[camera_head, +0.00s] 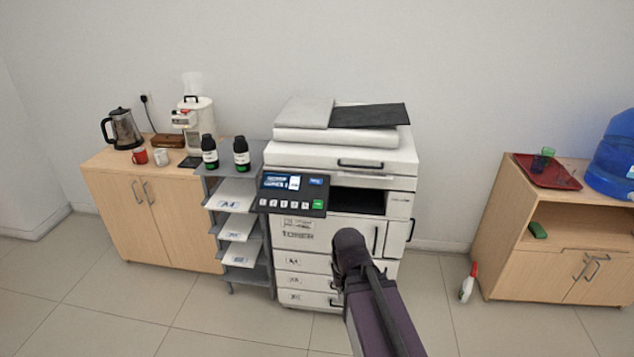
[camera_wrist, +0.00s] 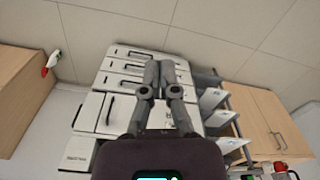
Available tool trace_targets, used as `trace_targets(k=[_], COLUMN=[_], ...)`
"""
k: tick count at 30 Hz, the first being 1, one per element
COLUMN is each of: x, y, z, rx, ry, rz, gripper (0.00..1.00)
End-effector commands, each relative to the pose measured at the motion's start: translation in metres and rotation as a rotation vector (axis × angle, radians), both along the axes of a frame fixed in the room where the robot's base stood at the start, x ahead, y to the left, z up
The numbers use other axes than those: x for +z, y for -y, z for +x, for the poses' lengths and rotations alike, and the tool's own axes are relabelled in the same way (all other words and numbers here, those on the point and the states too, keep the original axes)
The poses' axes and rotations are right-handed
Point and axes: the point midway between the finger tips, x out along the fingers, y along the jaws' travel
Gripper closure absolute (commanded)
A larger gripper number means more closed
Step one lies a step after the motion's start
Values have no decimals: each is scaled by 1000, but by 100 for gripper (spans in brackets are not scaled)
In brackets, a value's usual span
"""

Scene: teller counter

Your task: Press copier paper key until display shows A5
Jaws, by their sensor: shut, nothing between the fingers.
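A white copier (camera_head: 345,155) stands against the wall in the middle of the head view. Its dark control panel (camera_head: 262,202) juts out at the front left, with a lit blue and white display (camera_head: 281,182), a row of pale keys (camera_head: 283,203) and a green key (camera_head: 318,205). The display text is too small to read. My arm reaches up in front of the copier's lower right front and hides part of it. My gripper shows in the wrist view (camera_wrist: 162,78), shut and empty, in front of the drawers (camera_wrist: 130,68); in the head view its fingers are hidden.
A shelf rack (camera_head: 237,255) with paper stacks and two dark toner bottles stands left of the copier. A wooden cabinet (camera_head: 150,205) holds a kettle, mugs and a coffee maker. At right, another cabinet (camera_head: 560,255) bears a red tray; a spray bottle (camera_head: 467,283) stands on the floor.

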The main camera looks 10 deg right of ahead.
Motion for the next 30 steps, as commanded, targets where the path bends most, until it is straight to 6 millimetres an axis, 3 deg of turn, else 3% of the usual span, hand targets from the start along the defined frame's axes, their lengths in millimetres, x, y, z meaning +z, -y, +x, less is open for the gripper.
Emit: trace_targets(k=[5, 8, 14, 20, 24, 30], x=[3, 6, 23, 54, 82, 121], y=[-9, -15, -29, -37, -35, -23], z=[32, 63, 148, 243, 306, 377], rx=[-73, -160, -423, -746, -982, -1278], ry=[67, 135, 310, 471, 556, 622], rz=[43, 93, 266, 519, 728, 1023], gripper=[100, 100, 100, 100, 100, 100])
